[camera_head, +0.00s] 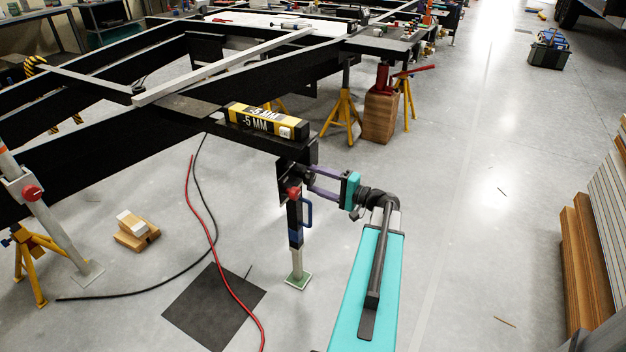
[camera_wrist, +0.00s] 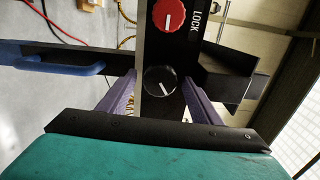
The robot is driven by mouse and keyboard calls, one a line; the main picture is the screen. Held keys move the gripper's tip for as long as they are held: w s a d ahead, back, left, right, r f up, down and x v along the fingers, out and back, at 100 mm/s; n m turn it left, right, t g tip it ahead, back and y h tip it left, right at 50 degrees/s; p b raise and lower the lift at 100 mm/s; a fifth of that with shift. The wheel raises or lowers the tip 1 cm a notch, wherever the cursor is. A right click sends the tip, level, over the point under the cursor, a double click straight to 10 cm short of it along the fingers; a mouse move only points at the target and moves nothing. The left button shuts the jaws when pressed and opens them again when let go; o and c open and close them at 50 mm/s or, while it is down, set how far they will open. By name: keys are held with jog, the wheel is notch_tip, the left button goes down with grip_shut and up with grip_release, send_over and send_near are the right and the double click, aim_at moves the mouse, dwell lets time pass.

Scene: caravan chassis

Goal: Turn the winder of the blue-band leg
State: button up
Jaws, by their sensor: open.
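The blue-band leg (camera_head: 296,222) stands upright under the black frame, its foot on a green-edged pad. A blue handle (camera_head: 308,213) sticks out on its right side; it also shows in the wrist view (camera_wrist: 60,60). A red lock knob (camera_head: 294,192) sits near its top, and the wrist view shows it (camera_wrist: 168,14) beside the word LOCK. A black round knob (camera_wrist: 159,82) with a white line lies on the leg's face. My gripper (camera_head: 311,178) is open, its purple fingers on either side of this black knob. Contact cannot be told.
A yellow-black "-5 MM" block (camera_head: 265,122) lies on the frame above the leg. Another leg (camera_head: 55,225) with a red knob stands left. A red hose (camera_head: 213,235) and black mat (camera_head: 213,305) lie on the floor. Floor to the right is mostly clear before stacked timber (camera_head: 580,260).

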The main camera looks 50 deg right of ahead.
jog(key=v, duration=1.2)
jog(key=shift+s+p, duration=0.35)
jog(key=shift+d, duration=0.1)
